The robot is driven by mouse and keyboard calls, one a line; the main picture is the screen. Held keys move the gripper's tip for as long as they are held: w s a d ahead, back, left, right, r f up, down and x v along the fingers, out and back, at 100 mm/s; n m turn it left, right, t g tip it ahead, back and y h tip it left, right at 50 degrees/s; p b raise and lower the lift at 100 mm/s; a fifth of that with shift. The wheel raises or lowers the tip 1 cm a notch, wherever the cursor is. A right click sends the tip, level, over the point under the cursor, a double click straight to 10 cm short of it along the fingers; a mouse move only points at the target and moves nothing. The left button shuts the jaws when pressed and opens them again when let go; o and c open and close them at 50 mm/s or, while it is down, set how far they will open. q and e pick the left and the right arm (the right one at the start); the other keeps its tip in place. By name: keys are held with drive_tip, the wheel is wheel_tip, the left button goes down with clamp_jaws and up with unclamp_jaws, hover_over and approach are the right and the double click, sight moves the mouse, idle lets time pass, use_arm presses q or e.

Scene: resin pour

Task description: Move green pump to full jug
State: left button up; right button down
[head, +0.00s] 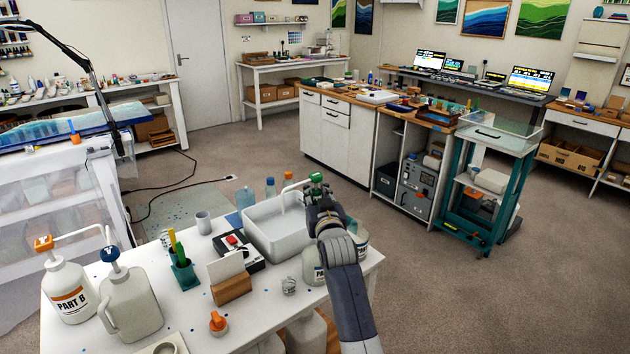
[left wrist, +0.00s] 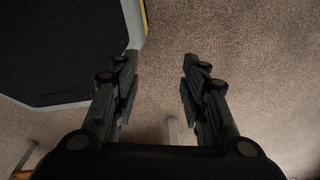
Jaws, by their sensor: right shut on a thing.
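The green pump (head: 316,178) has a green head and a white spout pointing left. My right gripper (head: 322,203) is shut on it, above the right end of the white table. The arm hides the pump's lower part. A white jug labelled PART B (head: 70,296) with an orange pump stands at the table's left end. A greyish jug (head: 133,301) with a blue pump stands beside it. Pale containers (head: 313,268) stand partly hidden behind my right arm. I cannot tell which jug is full. My left gripper (left wrist: 158,78) is open and empty over the floor.
The white table (head: 184,327) also holds a white tub (head: 270,236), a black scale (head: 238,250), a green cup with sticks (head: 184,270), a wooden card holder (head: 231,289) and an orange-topped piece (head: 218,322). More jugs (head: 306,334) stand below. Carpet is open to the right.

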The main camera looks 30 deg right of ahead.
drive_tip(key=shift+f, duration=0.3)
drive_tip(key=shift+d+f+b, duration=0.25)
drive_tip(key=shift+f+b, duration=0.3)
drive_tip(key=shift+f, duration=0.35)
drive_tip(key=shift+f+b, duration=0.3)
drive_tip(key=shift+b, duration=0.3)
drive_tip(key=shift+a+f+b, duration=0.1)
drive_tip(key=shift+f+b, duration=0.25)
drive_tip(key=shift+f, duration=0.25)
drive_tip(key=shift+f+b, duration=0.4)
drive_tip(key=shift+f, duration=0.25)
wheel_tip(320, 180, down, 2)
drive_tip(key=shift+f+b, duration=0.1)
drive_tip(key=shift+b, duration=0.55)
drive_tip(key=shift+f+b, duration=0.9)
drive_tip(key=shift+f, duration=0.45)
use_arm(q)
drive_tip(key=d+f, duration=0.3)
drive_tip(key=f, duration=0.4)
drive_tip(key=shift+d, duration=0.2)
use_arm(e)
drive_tip(key=shift+f, duration=0.1)
